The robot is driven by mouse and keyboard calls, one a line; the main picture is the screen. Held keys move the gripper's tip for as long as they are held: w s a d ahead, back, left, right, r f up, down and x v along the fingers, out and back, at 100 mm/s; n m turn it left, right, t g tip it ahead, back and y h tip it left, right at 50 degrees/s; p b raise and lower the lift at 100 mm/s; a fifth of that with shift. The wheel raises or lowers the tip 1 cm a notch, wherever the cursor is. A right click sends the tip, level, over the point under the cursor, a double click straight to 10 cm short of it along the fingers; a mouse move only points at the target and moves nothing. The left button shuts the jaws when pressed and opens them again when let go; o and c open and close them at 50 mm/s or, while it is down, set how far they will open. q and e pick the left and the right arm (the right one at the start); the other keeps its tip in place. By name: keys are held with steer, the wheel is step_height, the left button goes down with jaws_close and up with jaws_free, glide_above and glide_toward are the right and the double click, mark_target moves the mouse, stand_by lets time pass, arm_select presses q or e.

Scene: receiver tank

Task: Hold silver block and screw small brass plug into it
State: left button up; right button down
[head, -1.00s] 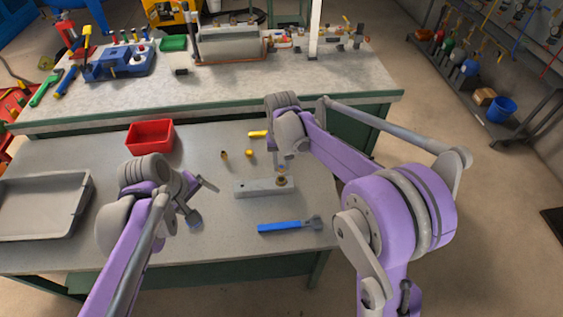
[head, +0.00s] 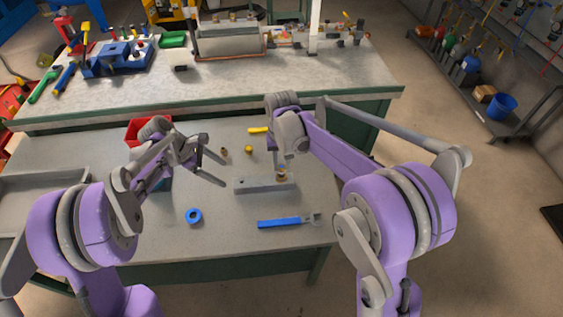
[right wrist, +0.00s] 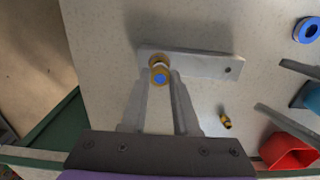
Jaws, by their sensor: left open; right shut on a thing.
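The silver block (head: 258,185) lies flat on the near bench; it also shows in the right wrist view (right wrist: 200,63). A brass plug (right wrist: 159,70) with a blue centre stands at one end of the block, at its right end in the head view (head: 282,176). My right gripper (right wrist: 161,80) is shut on this plug from above. I cannot tell how deep the plug sits in the block. My left gripper (head: 216,168) is open and empty, left of the block's free end. Another brass piece (head: 224,152) lies loose behind the block, also in the right wrist view (right wrist: 225,119).
A blue ring (head: 194,215) and a blue-handled wrench (head: 285,224) lie in front of the block. Yellow pieces (head: 248,149) lie behind it. A red bin (head: 134,131) and grey tray (head: 30,185) are at left, partly hidden by my left arm.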

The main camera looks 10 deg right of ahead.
mark_target(263, 182)
steer(key=shift+s+f, duration=0.1)
steer(key=shift+f, duration=0.1)
arm_select(q)
steer(key=b+x, duration=0.2)
steer(key=x, duration=0.6)
steer(key=shift+s+a+f, duration=0.1)
arm_select(e)
steer(key=f, duration=0.1)
steer(key=s+f, duration=0.1)
steer(key=f, duration=0.1)
steer(key=s+f, duration=0.1)
steer(key=shift+f, duration=0.2)
arm_select(q)
steer(key=shift+d+f+b, duration=0.3)
steer(key=shift+d+b, duration=0.1)
steer(key=shift+b, duration=0.1)
arm_select(e)
steer(key=shift+s+f, duration=0.3)
steer(key=shift+f, duration=0.1)
steer(key=shift+w, duration=0.1)
arm_select(q)
jaws_close()
